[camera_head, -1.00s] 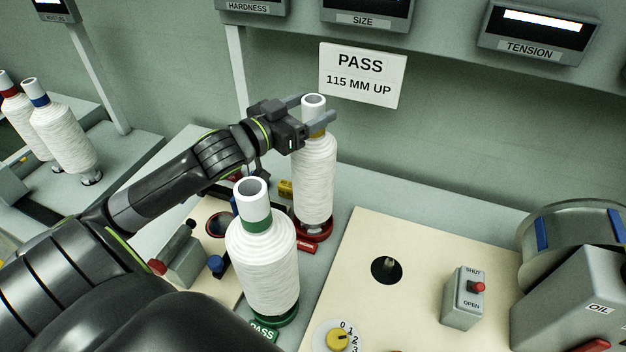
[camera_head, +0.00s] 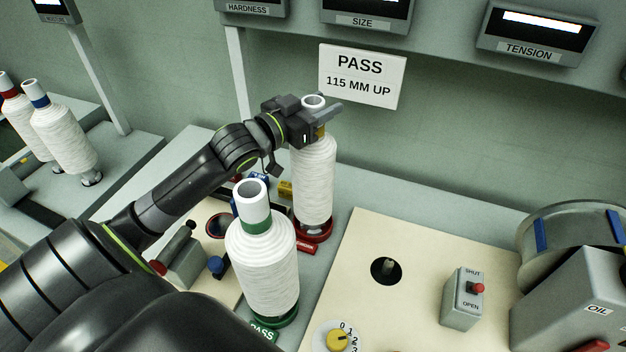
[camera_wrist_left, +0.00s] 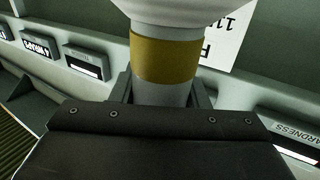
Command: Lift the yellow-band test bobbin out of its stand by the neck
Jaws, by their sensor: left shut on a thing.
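The yellow-band bobbin (camera_head: 313,180) is a white wound cone standing upright over a red stand base (camera_head: 315,232) in the head view. My left gripper (camera_head: 322,115) is shut on its neck, near the top rim. In the left wrist view the yellow band (camera_wrist_left: 165,60) shows on the neck between the fingers, with the white winding past it. Whether the bobbin's foot still touches the stand I cannot tell. My right gripper is not in view.
A green-band bobbin (camera_head: 262,265) stands close in front, on a green base marked PASS. A PASS 115 MM UP sign (camera_head: 362,76) hangs behind. To the right are a cream panel (camera_head: 420,250) with a hole, a switch box (camera_head: 463,298) and an oil unit (camera_head: 575,285).

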